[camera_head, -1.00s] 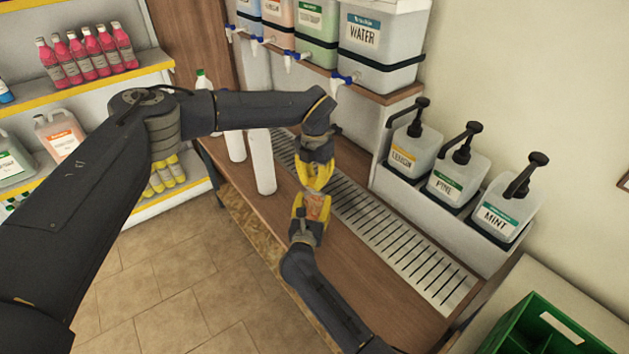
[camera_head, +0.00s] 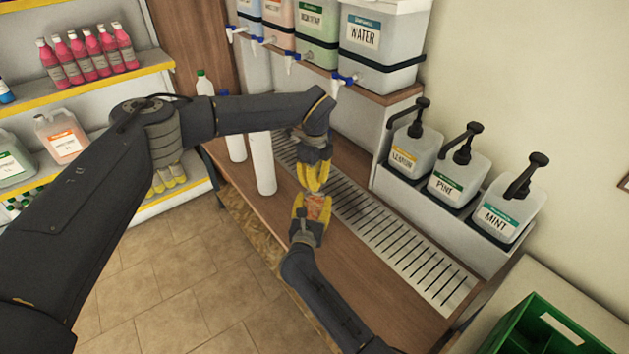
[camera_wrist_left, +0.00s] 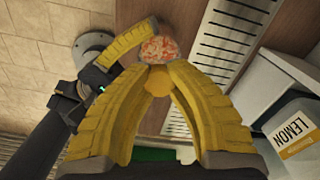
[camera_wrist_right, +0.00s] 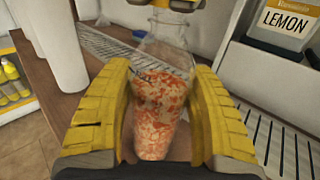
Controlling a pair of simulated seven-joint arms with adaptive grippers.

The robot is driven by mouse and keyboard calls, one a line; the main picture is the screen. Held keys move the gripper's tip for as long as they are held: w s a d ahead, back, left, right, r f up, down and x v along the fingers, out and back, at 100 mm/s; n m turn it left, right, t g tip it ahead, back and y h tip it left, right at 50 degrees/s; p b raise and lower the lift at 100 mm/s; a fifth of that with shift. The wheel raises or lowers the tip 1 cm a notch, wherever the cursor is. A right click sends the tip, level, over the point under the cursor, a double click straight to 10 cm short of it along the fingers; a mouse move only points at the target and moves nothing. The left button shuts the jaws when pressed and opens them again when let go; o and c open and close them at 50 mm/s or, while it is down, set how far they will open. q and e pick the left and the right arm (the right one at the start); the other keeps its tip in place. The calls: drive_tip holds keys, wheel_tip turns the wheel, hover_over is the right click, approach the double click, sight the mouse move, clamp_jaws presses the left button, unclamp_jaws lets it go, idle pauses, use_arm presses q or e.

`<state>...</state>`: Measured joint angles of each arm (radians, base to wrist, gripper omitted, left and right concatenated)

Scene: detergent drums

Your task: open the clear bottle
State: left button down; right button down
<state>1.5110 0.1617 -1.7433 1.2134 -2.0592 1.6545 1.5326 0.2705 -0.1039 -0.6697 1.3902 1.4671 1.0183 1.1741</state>
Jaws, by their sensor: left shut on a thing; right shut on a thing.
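The clear bottle (camera_wrist_right: 160,110), with orange and white flecks inside, stands between the fingers of my right gripper (camera_wrist_right: 165,105), which is shut on its body. In the head view the bottle (camera_head: 317,208) is mostly covered by my right gripper (camera_head: 313,206). My left gripper (camera_head: 314,187) points down from above the bottle's neck. In the left wrist view its fingertips are nearly together around a small yellow-orange cap (camera_wrist_left: 157,83), with the bottle (camera_wrist_left: 158,46) just beyond. I cannot tell whether the cap touches the neck.
Two white bottles (camera_head: 262,165) stand left of the grippers on the wooden counter (camera_head: 370,290). A slotted metal drain (camera_head: 385,225) runs along its right side. Pump jugs (camera_head: 455,175) and tapped drums (camera_head: 375,50) stand behind. A green crate (camera_head: 550,325) is at lower right.

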use_arm(q)
drive_tip(key=n, duration=0.5)
drive_tip(key=shift+n, duration=0.4)
drive_tip(key=c, duration=1.4)
unclamp_jaws()
drive_tip(key=shift+r, duration=0.1)
